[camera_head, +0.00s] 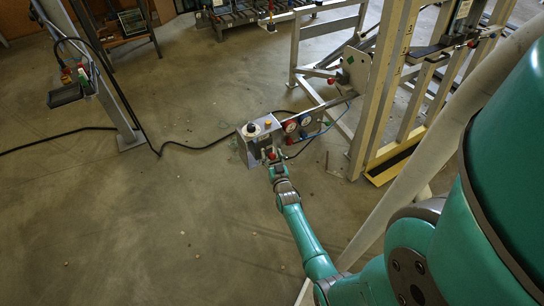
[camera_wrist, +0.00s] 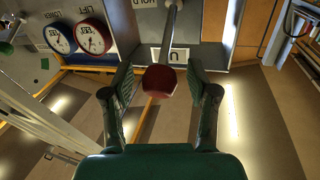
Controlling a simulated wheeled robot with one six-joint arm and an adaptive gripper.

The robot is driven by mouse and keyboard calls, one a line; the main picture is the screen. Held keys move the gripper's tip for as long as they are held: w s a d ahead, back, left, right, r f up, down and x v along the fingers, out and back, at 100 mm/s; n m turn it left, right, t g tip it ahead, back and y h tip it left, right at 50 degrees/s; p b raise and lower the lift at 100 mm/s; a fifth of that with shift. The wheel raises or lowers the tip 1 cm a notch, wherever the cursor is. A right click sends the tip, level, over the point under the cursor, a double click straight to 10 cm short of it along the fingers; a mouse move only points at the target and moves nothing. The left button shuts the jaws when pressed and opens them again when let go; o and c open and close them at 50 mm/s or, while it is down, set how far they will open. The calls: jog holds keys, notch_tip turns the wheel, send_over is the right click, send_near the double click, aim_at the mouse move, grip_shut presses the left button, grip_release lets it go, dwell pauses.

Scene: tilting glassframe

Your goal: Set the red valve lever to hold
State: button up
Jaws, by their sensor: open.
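The red valve lever is a metal rod with a red knob (camera_wrist: 160,82) at its end. In the wrist view the rod runs from the top edge down to the knob. My gripper (camera_wrist: 158,92) is open, with one finger on each side of the knob; I cannot tell whether either touches it. A HOLD label (camera_wrist: 151,3) shows upside down at the top edge beside the rod. Another label (camera_wrist: 178,56) lies behind the knob, partly hidden. In the head view my gripper (camera_head: 275,166) is at the front of the grey control box (camera_head: 252,146).
A blue-rimmed gauge (camera_wrist: 60,38) and a red-rimmed gauge (camera_wrist: 93,36) sit left of the lever in the wrist view, near LOWER and LIFT labels. A tall frame (camera_head: 380,90) stands right of the box in the head view. Black cable (camera_head: 200,147) crosses open floor at left.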

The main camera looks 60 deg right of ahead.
grip_shut()
jog(key=shift+s+a+f, duration=0.1)
jog(key=shift+s+f, duration=0.05)
jog(key=shift+f, duration=0.2)
jog(key=shift+s+a+f, duration=0.15)
jog(key=shift+s+f, duration=0.05)
jog(key=shift+f, duration=0.6)
jog(key=shift+s+a+f, duration=0.1)
jog(key=shift+s+f, duration=0.15)
jog(key=shift+f, duration=0.6)
jog(key=shift+s+a+f, duration=0.15)
jog(key=shift+s+f, duration=0.05)
jog(key=shift+f, duration=0.6)
jog(key=shift+c, duration=1.6)
grip_release()
jog(key=o, duration=0.3)
jog(key=shift+w+d+r, duration=0.1)
